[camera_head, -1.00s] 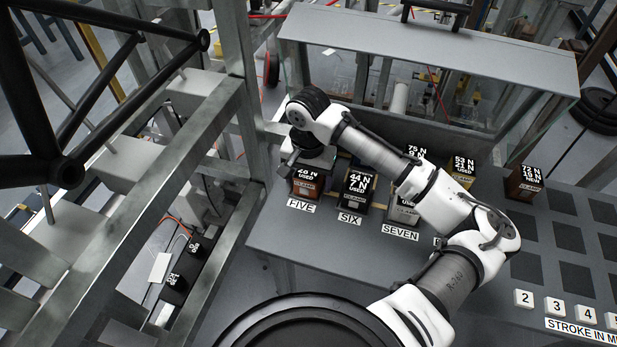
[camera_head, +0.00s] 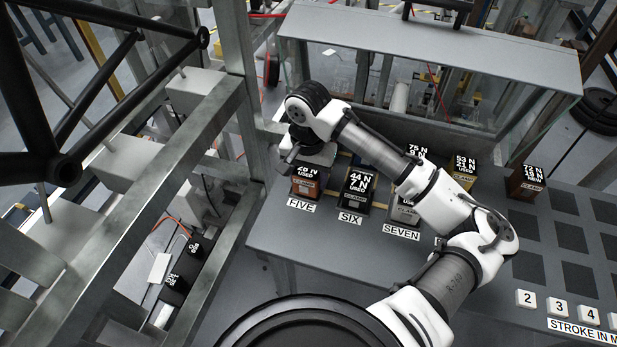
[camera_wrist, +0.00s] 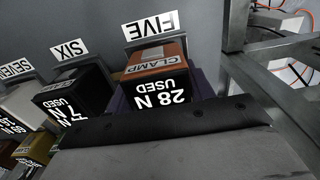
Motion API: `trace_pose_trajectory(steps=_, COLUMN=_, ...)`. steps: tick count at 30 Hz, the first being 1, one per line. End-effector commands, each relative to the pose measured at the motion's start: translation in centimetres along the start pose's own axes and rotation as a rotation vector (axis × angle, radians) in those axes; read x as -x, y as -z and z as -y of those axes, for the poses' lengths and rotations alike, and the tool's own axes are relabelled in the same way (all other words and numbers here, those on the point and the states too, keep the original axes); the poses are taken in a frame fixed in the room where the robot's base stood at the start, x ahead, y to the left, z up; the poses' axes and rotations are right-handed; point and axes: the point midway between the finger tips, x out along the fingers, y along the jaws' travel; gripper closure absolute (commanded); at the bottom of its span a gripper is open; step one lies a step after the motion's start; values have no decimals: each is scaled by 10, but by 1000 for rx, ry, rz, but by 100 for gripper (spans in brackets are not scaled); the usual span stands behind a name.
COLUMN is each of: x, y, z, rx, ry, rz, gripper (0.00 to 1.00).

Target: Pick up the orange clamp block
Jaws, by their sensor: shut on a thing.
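The orange clamp block (camera_head: 306,186) is at the label FIVE on the grey table, with a black top marked 28 N USED. It also shows upside down in the wrist view, where its orange CLAMP face (camera_wrist: 156,60) is clear. My gripper (camera_head: 311,164) is over it, and in the wrist view my gripper (camera_wrist: 162,92) has dark purple jaws on both sides of the block. The gripper is shut on the block. My wrist hides part of the block's top in the head view. I cannot tell whether its base is clear of the table.
A black clamp block (camera_head: 356,190) at SIX stands close to the right, then a grey block (camera_head: 404,212) at SEVEN. A yellow block (camera_head: 464,173) and a brown block (camera_head: 527,183) stand farther right. A metal frame (camera_head: 150,205) rises on the left.

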Motion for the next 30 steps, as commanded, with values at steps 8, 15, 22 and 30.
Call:
trace_pose_trajectory(steps=8, x=45, y=0, z=1, rx=3, ry=1, rz=-4, gripper=80)
trace_pose_trajectory(steps=15, x=59, y=-33, z=0, rx=6, ry=-1, rz=-3, gripper=80)
trace_pose_trajectory(steps=22, x=59, y=-95, z=0, rx=8, ry=-1, rz=-6, gripper=80)
trace_pose_trajectory(steps=30, x=59, y=-170, z=0, rx=8, ry=0, rz=-4, gripper=80)
